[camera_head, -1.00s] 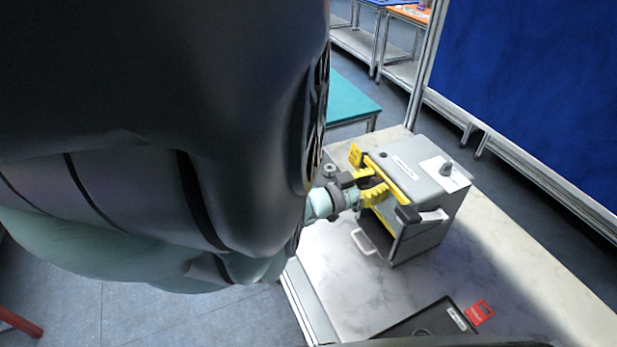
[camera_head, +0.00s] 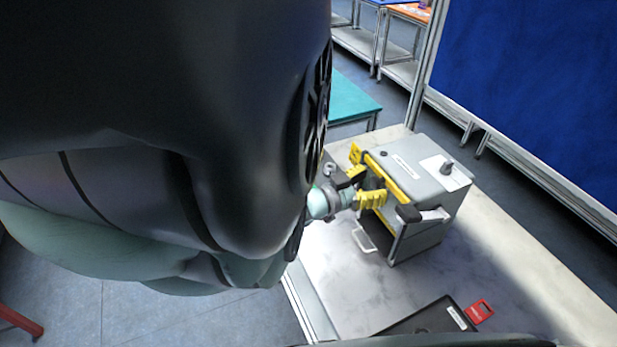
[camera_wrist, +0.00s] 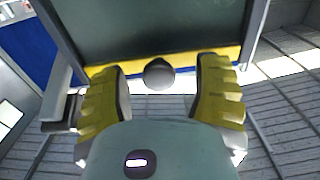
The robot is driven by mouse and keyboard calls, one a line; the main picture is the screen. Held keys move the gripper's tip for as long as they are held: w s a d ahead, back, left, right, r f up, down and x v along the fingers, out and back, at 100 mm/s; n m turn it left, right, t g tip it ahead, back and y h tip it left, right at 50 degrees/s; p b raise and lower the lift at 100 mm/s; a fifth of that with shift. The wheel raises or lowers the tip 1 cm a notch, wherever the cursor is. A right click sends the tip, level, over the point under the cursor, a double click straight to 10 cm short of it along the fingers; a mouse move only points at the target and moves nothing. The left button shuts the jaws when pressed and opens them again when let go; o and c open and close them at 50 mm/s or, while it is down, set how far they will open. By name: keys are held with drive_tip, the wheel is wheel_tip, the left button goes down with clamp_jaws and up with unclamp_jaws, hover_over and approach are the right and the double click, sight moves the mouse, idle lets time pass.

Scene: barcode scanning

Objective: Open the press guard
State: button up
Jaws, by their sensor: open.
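The press (camera_head: 425,172) is a grey box on the worktop. Its guard has a yellow edge (camera_head: 392,176) along the front top of the box in the head view. In the wrist view the guard is a dark panel (camera_wrist: 150,28) with a yellow bar (camera_wrist: 185,72) along its edge. A round grey knob (camera_wrist: 160,75) sits at that bar. My gripper (camera_head: 364,186) is in front of the press, with its yellow fingers spread. In the wrist view the fingers (camera_wrist: 160,98) stand on either side of the knob, with visible gaps. My arm hides part of the press front.
A metal handle (camera_head: 364,241) lies low at the press front. A black tray (camera_head: 430,321) and a red item (camera_head: 480,312) are on the near worktop (camera_head: 530,290). A teal table (camera_head: 352,98) and a blue panel (camera_head: 540,80) stand behind. The worktop right of the press is clear.

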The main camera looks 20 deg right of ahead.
drive_tip(key=a, duration=1.1)
drive_tip(key=shift+s, duration=0.4)
drive_tip(key=shift+r, duration=0.15)
